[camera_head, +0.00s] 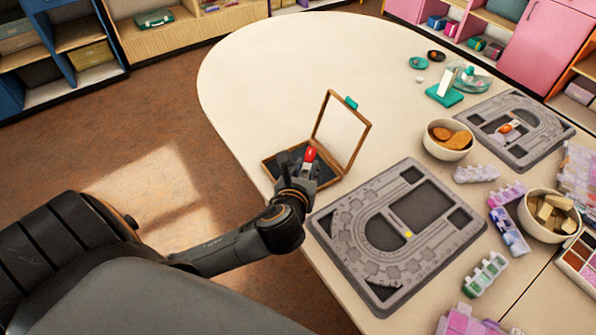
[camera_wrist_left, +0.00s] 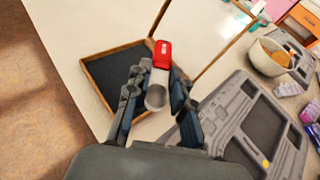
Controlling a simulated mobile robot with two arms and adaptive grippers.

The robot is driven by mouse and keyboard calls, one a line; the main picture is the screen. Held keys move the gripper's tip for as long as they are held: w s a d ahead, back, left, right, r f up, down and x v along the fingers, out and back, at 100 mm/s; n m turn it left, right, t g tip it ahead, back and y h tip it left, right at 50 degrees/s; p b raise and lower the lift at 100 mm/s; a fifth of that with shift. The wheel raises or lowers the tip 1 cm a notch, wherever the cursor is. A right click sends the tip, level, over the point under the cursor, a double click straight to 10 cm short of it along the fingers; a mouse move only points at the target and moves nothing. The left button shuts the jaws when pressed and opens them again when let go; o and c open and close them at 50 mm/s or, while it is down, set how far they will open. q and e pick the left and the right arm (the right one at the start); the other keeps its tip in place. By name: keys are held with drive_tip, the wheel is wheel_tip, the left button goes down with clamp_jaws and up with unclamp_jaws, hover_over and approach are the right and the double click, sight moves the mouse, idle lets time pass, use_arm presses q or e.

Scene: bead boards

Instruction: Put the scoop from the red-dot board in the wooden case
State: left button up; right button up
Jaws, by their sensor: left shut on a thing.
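A scoop with a red handle (camera_head: 310,154) and a silvery metal bowl is held in my left gripper (camera_head: 303,168). In the left wrist view the scoop (camera_wrist_left: 162,56) stands between the two fingers, red end outward. The open wooden case (camera_head: 268,166) with a dark lining lies at the table's left edge, its framed clear lid raised. The gripper and scoop are over or just in front of the case, hiding part of it; the exact height is unclear. The near grey bead board (camera_head: 452,245) has a yellow dot. The far grey board (camera_head: 553,136) carries a small orange-red item. My right gripper is not visible.
A bowl of brown pieces (camera_head: 436,148) stands behind the near board. A bowl of pale blocks (camera_head: 526,220) and several pastel bead boxes (camera_head: 509,232) lie at the right. A teal stand (camera_head: 445,96) is farther back. The table's back left is clear.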

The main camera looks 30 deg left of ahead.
use_arm(q)
drive_tip(key=w+a+f, duration=0.2)
drive_tip(key=f, duration=0.1)
drive_tip(key=w+a+f+b, duration=0.1)
drive_tip(key=w+a+f, duration=0.1)
drive_tip(key=shift+a+f, duration=0.1)
drive_tip(key=shift+f, duration=0.1)
drive_tip(key=shift+w+a+f, duration=0.25)
drive_tip(key=shift+f, duration=0.2)
drive_tip(key=f, duration=0.2)
drive_tip(key=f+b, duration=0.1)
drive_tip(key=shift+w+a+f, duration=0.15)
drive_tip(key=shift+a+f, duration=0.05)
drive_tip(key=shift+a, duration=0.05)
drive_tip(key=shift+f, duration=0.1)
drive_tip(key=shift+f, duration=0.1)
drive_tip(key=o, duration=0.9)
